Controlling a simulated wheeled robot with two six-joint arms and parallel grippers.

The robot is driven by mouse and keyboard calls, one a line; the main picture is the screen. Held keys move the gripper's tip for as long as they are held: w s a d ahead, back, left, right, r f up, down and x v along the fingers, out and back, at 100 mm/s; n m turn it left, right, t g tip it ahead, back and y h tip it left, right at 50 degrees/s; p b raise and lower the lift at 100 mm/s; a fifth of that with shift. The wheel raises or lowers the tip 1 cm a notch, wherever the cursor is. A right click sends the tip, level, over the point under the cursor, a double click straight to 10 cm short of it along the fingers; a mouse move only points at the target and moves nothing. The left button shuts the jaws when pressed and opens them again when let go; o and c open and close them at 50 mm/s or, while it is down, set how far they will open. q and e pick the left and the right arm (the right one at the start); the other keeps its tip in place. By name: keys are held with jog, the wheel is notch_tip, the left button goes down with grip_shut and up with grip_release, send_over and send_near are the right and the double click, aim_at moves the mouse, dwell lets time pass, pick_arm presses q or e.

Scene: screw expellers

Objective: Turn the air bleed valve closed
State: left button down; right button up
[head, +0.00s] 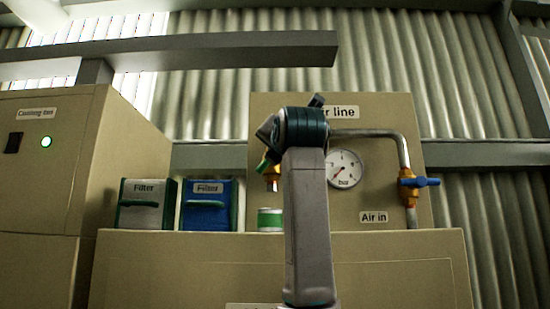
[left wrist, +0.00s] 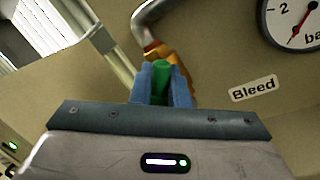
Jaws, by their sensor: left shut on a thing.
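The bleed valve shows in the left wrist view as a brass body (left wrist: 160,53) on a bent grey pipe, with a green handle (left wrist: 162,78) in front of it. The "Bleed" label (left wrist: 254,89) is to its right. My left gripper (left wrist: 161,88) has its blue fingers on both sides of the green handle and is shut on it. In the head view my left arm stands in front of the panel and hides much of the valve. A bit of green handle (head: 263,163) and brass (head: 272,181) shows left of the wrist. My right gripper is not in view.
A pressure gauge (head: 344,169) sits right of my arm. Beyond it is a brass air-in valve with a blue handle (head: 420,182). A green and white can (head: 270,219) stands below the bleed valve. Grey (head: 146,204) and blue (head: 208,205) filter boxes are at left.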

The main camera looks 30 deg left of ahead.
pick_arm(q)
jog(key=m+b, duration=0.1)
jog(key=m, duration=0.1)
jog(key=f+m+t+b, duration=0.1)
jog(key=m+b, duration=0.1)
jog(key=m, duration=0.1)
jog(key=shift+w+d+f+m+h, duration=0.1)
jog(key=shift+w+d+m+h, duration=0.1)
jog(key=shift+m+h, duration=0.1)
jog(key=shift+d+f+m+t+h+b, duration=0.15)
jog(key=shift+m+t+h+b, duration=0.3)
jog(key=shift+m, duration=0.7)
jog(key=shift+a+f+m+t+h+b, duration=0.15)
jog(key=shift+m+t+b, duration=0.15)
jog(key=shift+m+b, duration=0.65)
jog(key=shift+d+f+m+t+h+b, duration=0.15)
jog(key=shift+m+t+h+b, duration=0.15)
jog(key=shift+m, duration=1.1)
jog(key=shift+w, duration=0.1)
jog(key=c, duration=1.5)
grip_release()
jog(key=shift+o, duration=0.2)
jog(key=shift+r, duration=0.1)
